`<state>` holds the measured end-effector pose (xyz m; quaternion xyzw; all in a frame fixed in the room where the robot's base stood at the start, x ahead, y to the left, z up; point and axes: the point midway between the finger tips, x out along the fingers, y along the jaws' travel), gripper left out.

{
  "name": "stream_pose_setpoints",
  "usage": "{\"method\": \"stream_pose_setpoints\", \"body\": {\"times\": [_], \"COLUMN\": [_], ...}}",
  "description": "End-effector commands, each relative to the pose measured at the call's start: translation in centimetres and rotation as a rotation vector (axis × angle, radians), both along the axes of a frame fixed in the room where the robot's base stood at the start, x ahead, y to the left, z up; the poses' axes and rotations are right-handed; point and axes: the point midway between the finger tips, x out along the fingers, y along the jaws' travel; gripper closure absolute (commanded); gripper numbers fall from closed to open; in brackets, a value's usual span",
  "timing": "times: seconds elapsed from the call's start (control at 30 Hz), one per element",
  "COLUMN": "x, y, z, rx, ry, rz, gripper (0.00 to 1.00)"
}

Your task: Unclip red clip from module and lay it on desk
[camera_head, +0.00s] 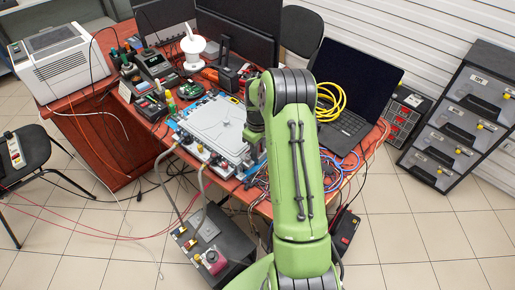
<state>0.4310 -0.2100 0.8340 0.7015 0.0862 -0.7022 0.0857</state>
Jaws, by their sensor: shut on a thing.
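The module (218,122), a flat light-grey box with hose fittings along its front edge, lies on the red-brown desk (103,152). My gripper (254,148) is at the module's right edge, below my bent green arm, and looks low over it. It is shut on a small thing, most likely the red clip. The clip itself cannot be made out; the fingertips are small and partly hidden. Whether the clip still touches the module cannot be told. Grey hoses run down from the module's front edge.
A laptop (358,95) and a coiled yellow cable (330,101) are right of my arm. Monitors (238,40), a white spool (193,48) and tools crowd the back. A printer (58,62) stands at left. Blue and red wires lie near the desk's front right. A dark box (213,245) stands below.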

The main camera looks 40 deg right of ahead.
Motion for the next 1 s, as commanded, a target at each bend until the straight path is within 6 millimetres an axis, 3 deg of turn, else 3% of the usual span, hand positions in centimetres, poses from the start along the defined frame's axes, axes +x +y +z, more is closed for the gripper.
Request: {"method": "stream_pose_setpoints", "body": {"times": [0.3, 0.4, 1.0], "x": [0.1, 0.1, 0.0], "y": [-0.1, 0.0, 0.0], "z": [7.5, 9.1, 13.0], "rx": [-0.004, -0.002, -0.001], "ry": [-0.005, -0.003, -0.001], "rz": [0.000, 0.000, 0.000], "gripper": [1.00, 1.00, 1.00]}}
